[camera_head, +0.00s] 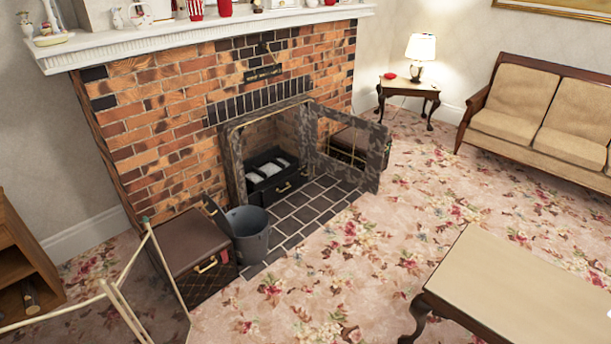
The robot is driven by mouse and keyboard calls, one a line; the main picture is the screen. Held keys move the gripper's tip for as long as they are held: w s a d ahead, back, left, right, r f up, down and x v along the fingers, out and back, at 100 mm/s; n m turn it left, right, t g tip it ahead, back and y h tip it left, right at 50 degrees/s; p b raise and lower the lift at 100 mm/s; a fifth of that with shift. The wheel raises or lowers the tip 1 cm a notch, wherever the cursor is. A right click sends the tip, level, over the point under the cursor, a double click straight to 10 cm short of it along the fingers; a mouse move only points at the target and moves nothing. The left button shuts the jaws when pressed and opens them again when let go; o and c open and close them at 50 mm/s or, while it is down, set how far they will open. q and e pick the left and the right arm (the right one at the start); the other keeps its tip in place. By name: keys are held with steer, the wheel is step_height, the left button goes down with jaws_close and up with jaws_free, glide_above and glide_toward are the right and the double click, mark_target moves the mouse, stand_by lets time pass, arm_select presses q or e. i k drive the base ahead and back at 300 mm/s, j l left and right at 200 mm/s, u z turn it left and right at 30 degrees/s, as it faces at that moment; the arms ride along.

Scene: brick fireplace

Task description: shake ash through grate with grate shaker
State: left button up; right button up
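The brick fireplace (165,125) stands at the left centre, its dark metal door (350,145) swung open to the right. Inside the opening sits a black box-like grate (262,190) with whitish lumps, perhaps ash, in its top. A small gold handle-like part (285,187) shows on its front. I cannot pick out a grate shaker for certain. A thin dark object (263,73) is on the bricks above the opening, too small to identify. Neither of my grippers is in view.
A grey bucket (249,236) stands on the dark tiled hearth (310,205), beside a brown trunk (190,247). A folding screen (135,290) stands at the lower left. A low table (520,285) is at the lower right. Patterned carpet (335,265) lies clear between them.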

mark_target(304, 171)
steer(key=i+z, duration=0.1)
steer(key=i, duration=0.35)
steer(key=i+l, duration=0.1)
steer(key=i, duration=0.5)
steer(key=i+l+u, duration=0.15)
steer(key=i, duration=0.4)
steer(key=i+l, duration=0.1)
steer(key=i, duration=0.5)
steer(key=i+l+u, duration=0.1)
steer(key=i, duration=0.5)
